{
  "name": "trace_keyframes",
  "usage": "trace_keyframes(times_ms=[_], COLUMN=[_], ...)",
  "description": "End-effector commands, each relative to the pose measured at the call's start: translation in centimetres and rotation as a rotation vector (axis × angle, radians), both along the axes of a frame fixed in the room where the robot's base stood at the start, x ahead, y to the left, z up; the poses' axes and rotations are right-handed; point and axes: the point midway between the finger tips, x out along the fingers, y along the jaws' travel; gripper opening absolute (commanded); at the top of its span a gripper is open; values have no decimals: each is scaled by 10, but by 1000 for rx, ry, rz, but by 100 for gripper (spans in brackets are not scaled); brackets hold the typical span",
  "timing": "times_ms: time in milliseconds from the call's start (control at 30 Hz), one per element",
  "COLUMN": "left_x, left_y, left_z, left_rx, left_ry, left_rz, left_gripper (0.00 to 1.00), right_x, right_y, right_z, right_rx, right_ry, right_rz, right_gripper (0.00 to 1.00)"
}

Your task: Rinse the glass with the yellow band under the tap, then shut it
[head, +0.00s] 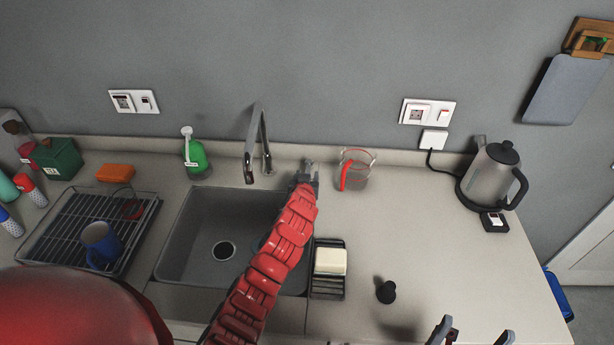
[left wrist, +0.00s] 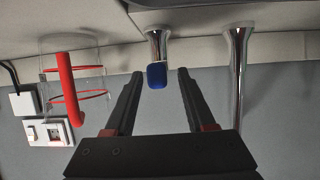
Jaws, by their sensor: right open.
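I see no glass with a yellow band in either view. A clear jug with red bands and a red handle (head: 356,172) stands right of the sink; it also shows in the left wrist view (left wrist: 68,85). The chrome tap (head: 252,150) arches over the sink (head: 205,220); no water shows. A short chrome post with a blue end (left wrist: 157,75), seemingly the tap's handle, stands beside the spout. My left gripper (head: 309,172) is open, with its fingers (left wrist: 160,73) either side of that blue end in the picture; contact is unclear. My right gripper (head: 472,335) is open and empty at the bottom edge.
A drying rack (head: 55,222) with a blue mug (head: 101,243) stands left of the sink. A green bottle (head: 195,158) stands behind the sink. A soap holder (head: 329,285), a black knob-like piece (head: 386,291) and a kettle (head: 492,175) are to the right. My left arm hides part of the sink.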

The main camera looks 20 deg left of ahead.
Motion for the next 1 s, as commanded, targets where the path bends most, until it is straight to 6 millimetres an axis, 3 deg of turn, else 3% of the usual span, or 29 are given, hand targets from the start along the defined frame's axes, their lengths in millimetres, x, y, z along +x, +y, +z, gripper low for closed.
trace_keyframes(times_ms=[367,1000], left_x=[-11,-100], left_y=[-4,-27], left_z=[4,40], left_rx=[0,-1], left_ry=[-4,-3], left_rz=[-3,-1], left_gripper=[55,55], right_x=[0,0], right_y=[0,0], right_z=[-6,-40], right_rx=[0,0], right_ry=[0,0], right_rz=[0,0], right_gripper=[96,96])
